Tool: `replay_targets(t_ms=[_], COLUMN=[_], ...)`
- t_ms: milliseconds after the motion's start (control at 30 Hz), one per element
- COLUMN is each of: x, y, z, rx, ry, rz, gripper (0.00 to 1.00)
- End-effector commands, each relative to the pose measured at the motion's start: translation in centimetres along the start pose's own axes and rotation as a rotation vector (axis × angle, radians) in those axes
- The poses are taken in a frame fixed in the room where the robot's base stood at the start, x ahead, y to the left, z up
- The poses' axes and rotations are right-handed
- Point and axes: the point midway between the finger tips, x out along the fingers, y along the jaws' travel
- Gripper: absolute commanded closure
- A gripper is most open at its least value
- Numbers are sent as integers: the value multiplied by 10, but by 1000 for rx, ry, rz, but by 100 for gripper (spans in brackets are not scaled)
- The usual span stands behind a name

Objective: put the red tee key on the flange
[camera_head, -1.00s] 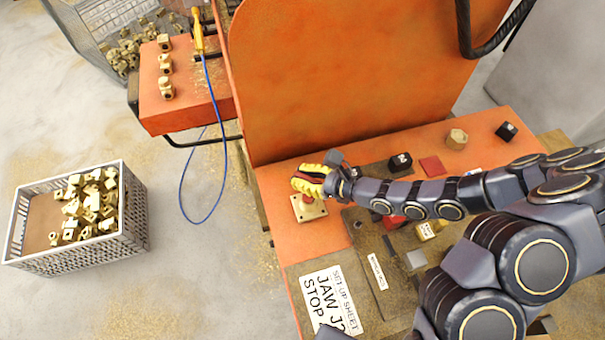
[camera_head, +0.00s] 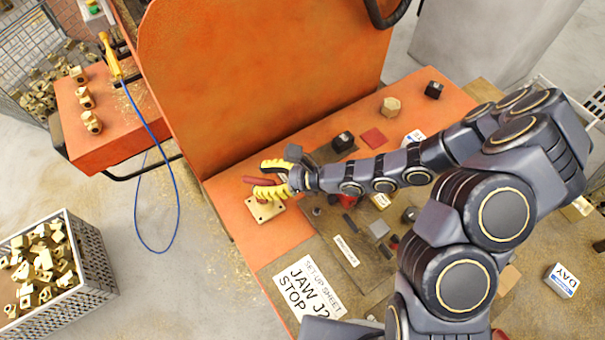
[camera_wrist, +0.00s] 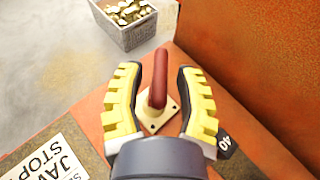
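The red tee key (camera_head: 258,180) is over the pale square flange (camera_head: 267,212) on the orange bench. In the wrist view, the key's red bar (camera_wrist: 158,80) runs between my fingers, in front of the flange plate (camera_wrist: 172,112). The key appears to stand at the flange's middle, but how its lower end sits is hidden. My gripper (camera_head: 268,176), with yellow ribbed fingers, is around the key. In the wrist view my gripper (camera_wrist: 160,72) is open, with a gap between each finger and the key.
An orange upright panel (camera_head: 260,80) rises behind the flange. A black block (camera_head: 343,141), red square (camera_head: 373,138) and brass hex piece (camera_head: 390,106) lie along the bench. The set-up sheet (camera_head: 308,288) lies in front. A crate of brass parts (camera_head: 95,275) stands on the floor at left.

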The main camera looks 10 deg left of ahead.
Motion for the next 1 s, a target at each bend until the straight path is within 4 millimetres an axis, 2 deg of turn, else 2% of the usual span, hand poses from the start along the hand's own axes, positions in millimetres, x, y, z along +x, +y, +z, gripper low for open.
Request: replay_targets(t_ms=[200,433,600,867,1000], x=[-41,-74,-85,-87,-90], y=[-2,-2,-1,0,3], z=[-1,-1,0,0,12], rx=[-3,-1,1,0,-75], ry=[3,3,1,1,8], rz=[-7,-6,-3,-1,27], gripper=[66,66,66,66,66])
